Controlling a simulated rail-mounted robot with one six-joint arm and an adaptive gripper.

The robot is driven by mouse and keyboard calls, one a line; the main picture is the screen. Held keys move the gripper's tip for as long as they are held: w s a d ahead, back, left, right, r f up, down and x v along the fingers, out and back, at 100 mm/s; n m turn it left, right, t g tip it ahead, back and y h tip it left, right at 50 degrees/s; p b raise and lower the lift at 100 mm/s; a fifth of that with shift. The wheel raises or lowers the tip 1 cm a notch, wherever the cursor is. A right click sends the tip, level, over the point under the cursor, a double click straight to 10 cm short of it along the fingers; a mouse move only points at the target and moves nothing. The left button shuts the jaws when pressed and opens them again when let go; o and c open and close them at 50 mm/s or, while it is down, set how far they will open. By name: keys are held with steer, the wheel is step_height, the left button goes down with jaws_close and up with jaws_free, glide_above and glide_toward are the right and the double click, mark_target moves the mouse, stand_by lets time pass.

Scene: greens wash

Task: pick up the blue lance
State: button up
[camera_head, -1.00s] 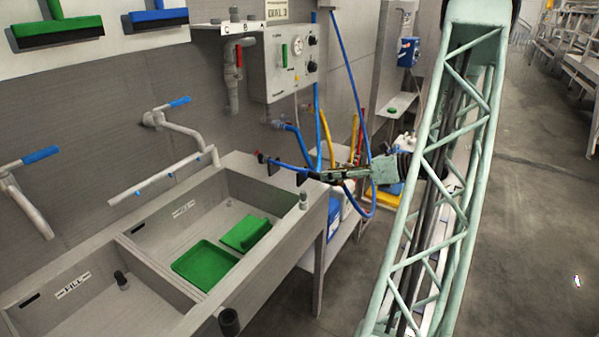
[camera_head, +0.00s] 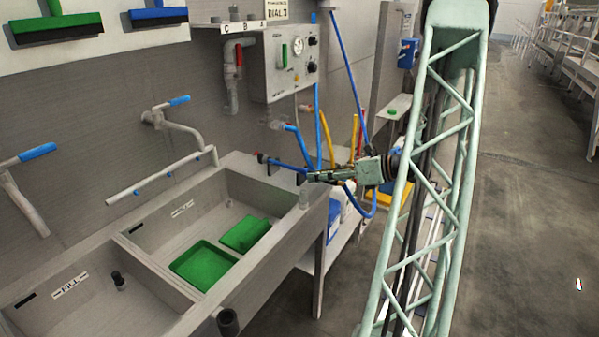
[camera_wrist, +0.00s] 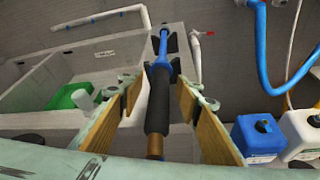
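The blue lance (camera_wrist: 159,102) has a blue tube, a thick black grip and a brass-coloured end. It rests in dark holders at the sink's right end, and its blue tube shows in the head view (camera_head: 284,165). My gripper (camera_head: 312,177) is at the lance's near end. In the wrist view my gripper (camera_wrist: 158,87) is open, with one finger on each side of the black grip. Gaps show between both fingers and the grip. The brass end lies low between the fingers, partly cut off by my gripper body.
The double sink (camera_head: 190,290) lies left, with a green tray (camera_head: 203,264) and green block (camera_head: 240,234) inside. A blue hose (camera_head: 319,130) hangs from the wall under the dial box (camera_head: 285,60). Blue (camera_wrist: 258,138) and white (camera_wrist: 300,132) containers stand right. The floor at right is clear.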

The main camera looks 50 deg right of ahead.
mark_target(309, 169)
steer(key=shift+c, duration=0.3)
steer(key=c, duration=0.7)
steer(key=shift+r, duration=0.15)
steer(key=shift+r+p, duration=0.6)
steer(key=shift+r, duration=0.85)
steer(key=shift+s+d+r, duration=0.1)
steer(key=shift+s+r, duration=0.05)
steer(key=shift+r, duration=0.15)
steer(key=s+d+p, duration=0.1)
steer(key=s+d, duration=0.1)
steer(key=s, duration=0.2)
steer(key=s+d+p, duration=0.1)
steer(key=s+d, duration=0.2)
steer(key=s, duration=0.1)
steer(key=s+d+r+p, duration=0.1)
steer(key=s+d, duration=0.2)
steer(key=s, duration=0.2)
steer(key=shift+s+d+r, duration=0.1)
steer(key=shift+d, duration=0.15)
steer(key=shift+r, duration=0.1)
